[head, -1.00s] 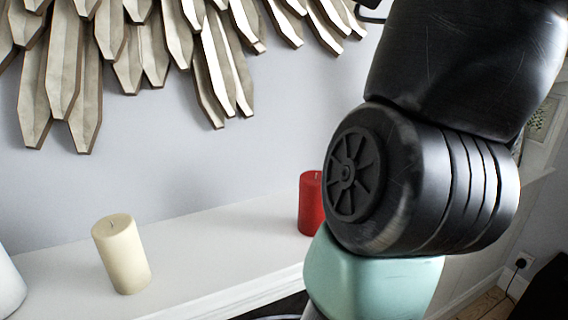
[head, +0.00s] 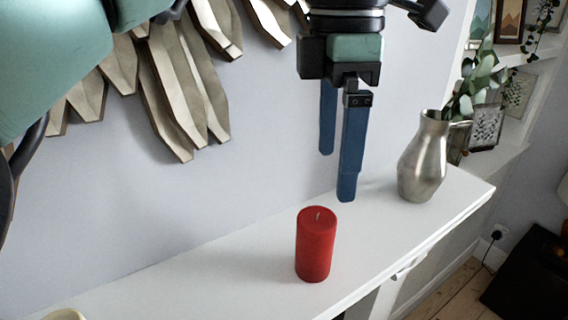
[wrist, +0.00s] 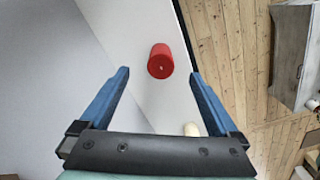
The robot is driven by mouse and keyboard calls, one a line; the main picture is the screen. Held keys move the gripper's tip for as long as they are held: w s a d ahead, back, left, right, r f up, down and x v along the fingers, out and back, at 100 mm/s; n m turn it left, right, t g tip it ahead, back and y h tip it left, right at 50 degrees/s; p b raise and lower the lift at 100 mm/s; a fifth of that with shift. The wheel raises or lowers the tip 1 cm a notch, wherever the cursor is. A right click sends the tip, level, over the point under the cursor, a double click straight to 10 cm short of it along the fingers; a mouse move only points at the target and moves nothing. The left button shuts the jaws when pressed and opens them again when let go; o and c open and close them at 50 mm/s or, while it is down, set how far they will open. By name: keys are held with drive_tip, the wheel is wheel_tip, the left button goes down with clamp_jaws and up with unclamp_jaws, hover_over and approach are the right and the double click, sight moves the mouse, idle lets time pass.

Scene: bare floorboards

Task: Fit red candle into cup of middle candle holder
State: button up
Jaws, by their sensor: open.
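The red candle (head: 316,246) stands upright on the white mantel shelf, left of and below my fingertips in the head view. It also shows in the wrist view (wrist: 160,62), ahead of and between the open fingers. My gripper (head: 337,178) hangs above the shelf with its blue fingers pointing down. In the wrist view my gripper (wrist: 160,77) is open and empty, with the fingers spread wide. No candle holder can be made out in these frames.
The white shelf (head: 228,277) runs along the wall. A wooden wall decoration (head: 180,90) hangs at upper left.

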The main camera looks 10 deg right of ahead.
sight(317, 217)
drive_tip(key=f, duration=0.7)
drive_tip(key=shift+a+f+p, duration=0.25)
drive_tip(key=shift+a+p, duration=0.05)
drive_tip(key=shift+a, duration=0.1)
drive_tip(key=f, duration=0.1)
drive_tip(key=f+p, duration=0.1)
drive_tip(key=f, duration=0.2)
drive_tip(key=shift+s+a+f+p, duration=0.15)
drive_tip(key=shift+a+p, duration=0.15)
drive_tip(key=shift+a, duration=0.05)
drive_tip(key=shift+f, duration=0.45)
drive_tip(key=shift+c, duration=0.2)
clamp_jaws()
